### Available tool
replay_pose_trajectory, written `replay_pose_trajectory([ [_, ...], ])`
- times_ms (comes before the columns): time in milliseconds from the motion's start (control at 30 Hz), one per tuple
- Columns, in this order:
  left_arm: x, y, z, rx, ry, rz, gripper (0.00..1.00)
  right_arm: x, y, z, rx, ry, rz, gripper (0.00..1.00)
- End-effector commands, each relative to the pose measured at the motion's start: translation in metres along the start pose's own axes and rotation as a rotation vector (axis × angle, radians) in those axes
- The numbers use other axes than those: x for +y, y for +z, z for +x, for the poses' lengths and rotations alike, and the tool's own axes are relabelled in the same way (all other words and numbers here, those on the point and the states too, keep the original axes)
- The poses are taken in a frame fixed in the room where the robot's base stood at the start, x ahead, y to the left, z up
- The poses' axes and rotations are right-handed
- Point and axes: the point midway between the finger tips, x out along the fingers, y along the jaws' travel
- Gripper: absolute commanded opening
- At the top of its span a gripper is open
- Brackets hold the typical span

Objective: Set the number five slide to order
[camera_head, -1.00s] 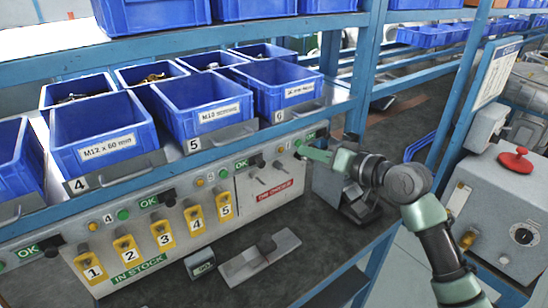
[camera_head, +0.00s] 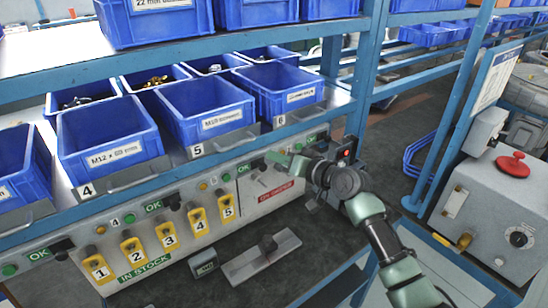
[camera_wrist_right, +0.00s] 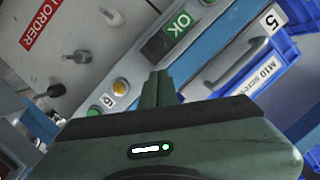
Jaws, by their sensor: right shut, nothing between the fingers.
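The number five slide is a small window reading green OK (camera_head: 243,167) with a dark part (camera_head: 258,163) at its right, on the sloping panel below bin 5. In the right wrist view the OK (camera_wrist_right: 183,22) and the dark part (camera_wrist_right: 156,46) show near my fingertips. My right gripper (camera_head: 274,157) is shut and empty, its tips just right of the dark part; the wrist view shows its fingers (camera_wrist_right: 156,78) close together. Whether they touch the slide I cannot tell. A slide knob may be hidden behind them. My left gripper is not in view.
Yellow numbered tags hang left on the panel above a green IN STOCK label (camera_head: 144,268). A red ON ORDER label (camera_head: 275,192) is at right. Blue bins (camera_head: 205,107) overhang the panel.

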Motion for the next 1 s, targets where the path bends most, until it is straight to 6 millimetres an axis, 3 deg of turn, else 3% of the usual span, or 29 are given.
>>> replay_pose_trajectory([
  [200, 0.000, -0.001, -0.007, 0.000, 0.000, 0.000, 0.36, -0.001, 0.014, 0.004, 0.001, -0.001, 0.000, 0.00],
  [567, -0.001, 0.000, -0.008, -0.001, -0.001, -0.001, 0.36, -0.003, 0.016, 0.004, 0.002, -0.002, 0.000, 0.00],
  [800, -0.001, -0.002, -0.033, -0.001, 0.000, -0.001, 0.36, -0.035, 0.036, 0.009, -0.001, -0.002, 0.002, 0.00],
  [1000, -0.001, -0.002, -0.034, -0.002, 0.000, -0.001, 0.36, -0.042, 0.044, 0.011, 0.002, -0.002, 0.000, 0.00],
])
